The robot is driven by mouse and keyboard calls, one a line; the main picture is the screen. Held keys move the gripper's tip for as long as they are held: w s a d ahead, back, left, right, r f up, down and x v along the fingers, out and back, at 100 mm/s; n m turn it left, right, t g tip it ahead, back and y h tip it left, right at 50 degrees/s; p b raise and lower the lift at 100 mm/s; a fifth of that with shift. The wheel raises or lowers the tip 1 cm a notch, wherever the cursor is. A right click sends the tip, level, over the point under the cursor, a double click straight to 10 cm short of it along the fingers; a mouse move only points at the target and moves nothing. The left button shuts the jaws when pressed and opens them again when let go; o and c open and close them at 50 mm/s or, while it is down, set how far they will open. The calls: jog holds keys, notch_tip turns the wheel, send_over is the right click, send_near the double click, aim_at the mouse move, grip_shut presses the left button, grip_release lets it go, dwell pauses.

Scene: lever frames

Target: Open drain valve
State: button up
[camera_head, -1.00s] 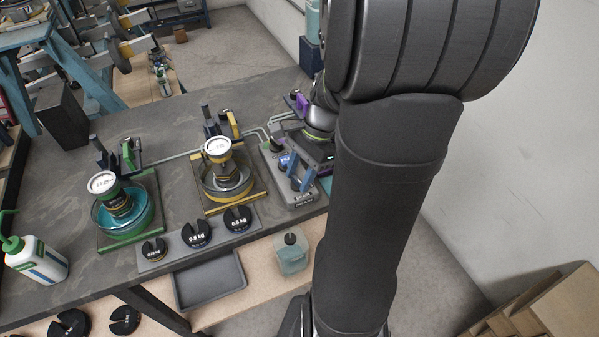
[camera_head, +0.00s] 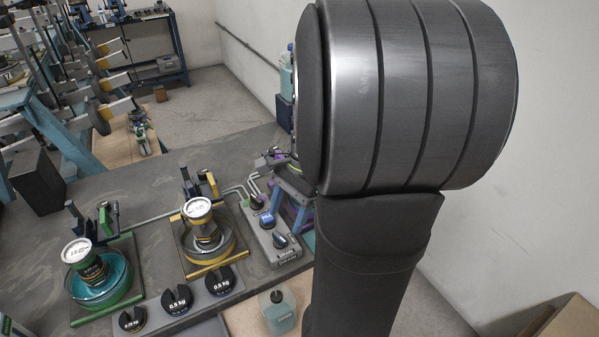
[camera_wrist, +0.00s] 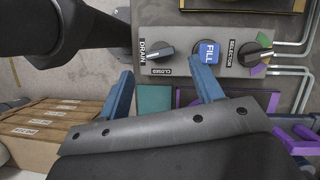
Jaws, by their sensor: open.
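The grey control panel (camera_head: 272,236) carries a dark drain knob (camera_head: 281,241), which also shows in the wrist view (camera_wrist: 160,53) between a DRAIN label and a CLOSED label. Beside it are the blue FILL button (camera_wrist: 207,52) and the selector knob (camera_wrist: 252,53). My gripper (camera_wrist: 163,72) is open and empty, its two blue fingers spread. In the wrist view the drain knob appears just beyond and between the fingertips, apparently not touched. In the head view my gripper (camera_head: 290,200) is at the panel's right side, partly hidden by my arm.
Two weighing stations, yellow (camera_head: 207,245) and green (camera_head: 100,283), stand left of the panel. Black weights (camera_head: 177,300) lie in front. A clear container (camera_head: 278,308) stands below the panel. Pipes (camera_wrist: 292,44) leave the selector side. Cardboard boxes (camera_wrist: 45,125) are at lower left in the wrist view.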

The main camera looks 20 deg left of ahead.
aim_at(279, 236)
jog(key=v, duration=1.2)
jog(key=shift+d, duration=0.1)
jog(key=x, duration=1.7)
jog(key=shift+f, duration=0.2)
jog(key=shift+r, duration=0.15)
jog(key=shift+s+f, duration=0.15)
jog(key=shift+f, duration=0.1)
jog(key=n, duration=0.1)
jog(key=n+h, duration=0.1)
jog(key=n, duration=0.1)
jog(key=shift+a+r+n, duration=0.1)
jog(key=shift+a+n, duration=0.2)
jog(key=n+h, duration=0.1)
jog(key=n, duration=0.1)
jog(key=n+h, duration=0.1)
jog(key=n, duration=0.1)
jog(key=shift+a+n+g, duration=0.1)
jog(key=shift+n+g, duration=0.3)
jog(key=v, duration=0.9)
jog(key=shift+w+r, duration=0.2)
jog(key=shift+r, duration=0.2)
